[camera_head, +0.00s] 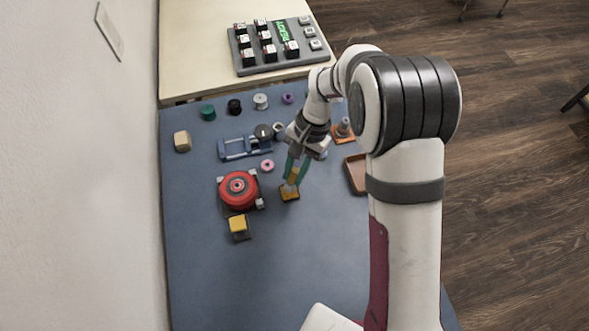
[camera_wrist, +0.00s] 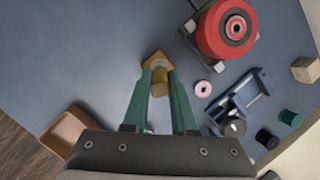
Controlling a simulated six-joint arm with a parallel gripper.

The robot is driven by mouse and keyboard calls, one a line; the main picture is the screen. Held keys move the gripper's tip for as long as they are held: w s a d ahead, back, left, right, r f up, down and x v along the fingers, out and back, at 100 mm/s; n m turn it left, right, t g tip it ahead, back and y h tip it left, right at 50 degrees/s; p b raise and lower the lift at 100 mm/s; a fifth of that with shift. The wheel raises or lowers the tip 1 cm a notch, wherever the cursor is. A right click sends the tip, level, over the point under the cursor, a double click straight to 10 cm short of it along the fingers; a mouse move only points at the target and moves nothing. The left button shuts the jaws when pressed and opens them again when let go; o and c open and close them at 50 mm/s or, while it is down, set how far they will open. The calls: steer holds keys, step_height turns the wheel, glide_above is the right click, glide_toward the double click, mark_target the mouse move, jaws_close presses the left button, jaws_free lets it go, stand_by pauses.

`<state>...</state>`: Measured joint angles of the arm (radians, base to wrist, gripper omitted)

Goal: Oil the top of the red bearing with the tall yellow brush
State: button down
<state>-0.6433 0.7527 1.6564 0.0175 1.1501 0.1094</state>
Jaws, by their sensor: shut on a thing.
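The red bearing (camera_head: 238,188) is a round red disc with a grey and dark hub, set in a dark mount with grey corner blocks on the blue mat. It also shows at the upper right of the wrist view (camera_wrist: 226,28). My gripper (camera_head: 295,179), with teal fingers, is right of the bearing and shut on the upright yellow brush (camera_head: 293,176). In the wrist view the brush (camera_wrist: 160,84) sits between the fingertips (camera_wrist: 160,76). A wider amber piece (camera_head: 289,194) is at its lower end, at or near the mat; I cannot tell whether it touches.
A yellow block (camera_head: 238,224) on a dark base stands just in front of the bearing. A blue fixture (camera_head: 234,150), a pink ring (camera_head: 267,165) and several spools lie behind. A brown tray (camera_head: 355,174) is at the right. The front mat is clear.

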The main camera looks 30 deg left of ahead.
mark_target(295, 171)
steer(key=shift+f, duration=0.7)
stand_by(1.4)
steer(key=shift+r, duration=3.55)
steer(key=w+d+r, duration=0.2)
steer(key=d+r, duration=0.3)
steer(key=d, duration=0.4)
steer(key=w+d+r, duration=0.2)
steer(key=d+r, duration=0.4)
steer(key=d, duration=0.4)
steer(key=w+d+r, duration=0.3)
steer(key=d+r, duration=0.3)
steer(key=d, duration=0.3)
steer(key=shift+d, duration=0.15)
